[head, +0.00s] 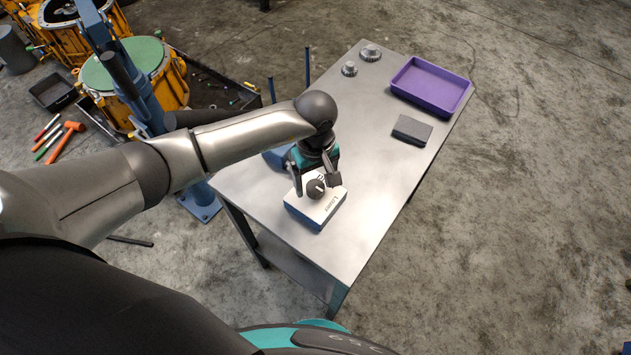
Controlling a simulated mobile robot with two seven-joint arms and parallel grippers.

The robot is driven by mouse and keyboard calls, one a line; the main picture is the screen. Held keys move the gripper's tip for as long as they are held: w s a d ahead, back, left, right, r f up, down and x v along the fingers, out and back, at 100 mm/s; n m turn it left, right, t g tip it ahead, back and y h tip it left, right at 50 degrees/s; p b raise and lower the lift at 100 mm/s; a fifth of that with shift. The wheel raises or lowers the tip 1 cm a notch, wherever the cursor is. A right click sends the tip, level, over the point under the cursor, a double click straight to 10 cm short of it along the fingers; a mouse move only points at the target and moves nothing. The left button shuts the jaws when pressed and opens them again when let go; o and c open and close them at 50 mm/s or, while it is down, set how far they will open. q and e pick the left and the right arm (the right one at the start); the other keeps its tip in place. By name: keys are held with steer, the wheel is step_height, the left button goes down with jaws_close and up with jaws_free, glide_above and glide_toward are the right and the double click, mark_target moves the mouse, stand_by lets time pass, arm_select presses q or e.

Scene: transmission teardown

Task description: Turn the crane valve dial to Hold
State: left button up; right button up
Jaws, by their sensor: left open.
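The crane valve box (318,212) is a white-topped block with blue sides on the near part of the metal table. A dark round dial (315,189) with a light pointer mark sits on its top. Dark lettering is printed beside the dial, too small to read surely, so I cannot tell which setting the pointer is at. My left gripper (316,187) comes down over the box from above. Its fingers are apart, one on each side of the dial. I cannot tell whether they touch it. My right gripper is not in view.
The metal table (375,185) holds a purple tray (432,86), a dark grey block (412,130) and two small metal gears (370,53) toward its far end. A blue crane (130,85) and orange housings (160,75) stand at left. The table's right middle is bare.

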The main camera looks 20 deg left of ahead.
arm_select(q)
steer(key=shift+f, duration=0.5)
jaws_close()
stand_by(0.4)
